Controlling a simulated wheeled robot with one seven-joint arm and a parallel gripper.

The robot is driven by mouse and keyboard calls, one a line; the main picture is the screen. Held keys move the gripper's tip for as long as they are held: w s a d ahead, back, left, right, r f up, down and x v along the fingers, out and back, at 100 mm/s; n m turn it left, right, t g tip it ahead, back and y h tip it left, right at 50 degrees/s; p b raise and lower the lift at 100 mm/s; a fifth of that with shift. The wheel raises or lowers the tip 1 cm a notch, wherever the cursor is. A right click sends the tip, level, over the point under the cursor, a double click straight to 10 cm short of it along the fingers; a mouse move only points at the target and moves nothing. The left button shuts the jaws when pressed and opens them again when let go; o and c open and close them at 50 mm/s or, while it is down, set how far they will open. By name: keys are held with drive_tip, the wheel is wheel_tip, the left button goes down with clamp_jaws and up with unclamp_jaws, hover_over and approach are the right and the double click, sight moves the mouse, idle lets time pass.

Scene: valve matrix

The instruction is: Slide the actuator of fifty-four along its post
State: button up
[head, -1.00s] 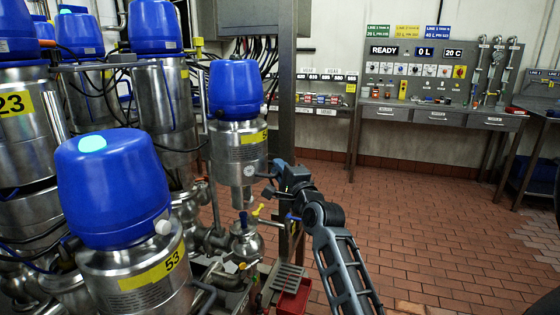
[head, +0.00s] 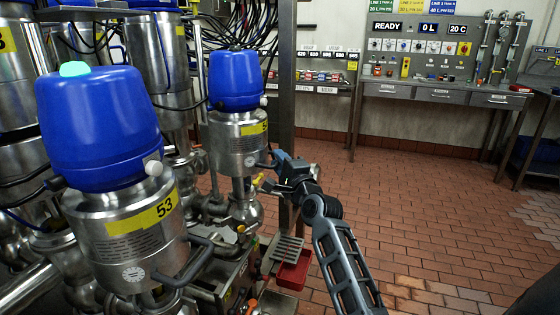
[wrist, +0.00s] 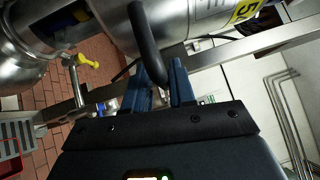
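The valve actuator that I take for fifty-four (head: 237,138) is a steel cylinder with a blue cap (head: 236,80), standing upright on its post (head: 240,190). Its yellow label (head: 254,128) shows a 5; the second digit is not clear. In the wrist view its steel body (wrist: 185,18) fills the top, with a curved black handle (wrist: 146,40) coming down. My gripper (head: 275,160) is at the actuator's lower right side. In the wrist view my gripper (wrist: 164,78) has its two blue fingers apart, with the handle's lower end at the gap. Whether they touch it cannot be told.
Actuator 53 (head: 120,215) stands close in front at left, with more valves behind it. A steel upright (head: 285,95) stands behind my gripper. A red bin (head: 293,270) and a grate (head: 287,250) sit low nearby. Open tiled floor (head: 430,200) lies to the right.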

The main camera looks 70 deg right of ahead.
drive_tip(key=shift+o, duration=1.4)
drive_tip(key=shift+f, duration=0.3)
drive_tip(key=shift+r, duration=0.1)
drive_tip(key=r+v, duration=0.1)
drive_tip(key=v, duration=0.6)
drive_tip(key=shift+s+a+f, duration=0.25)
drive_tip(key=shift+s+f, duration=0.1)
drive_tip(key=shift+f, duration=0.15)
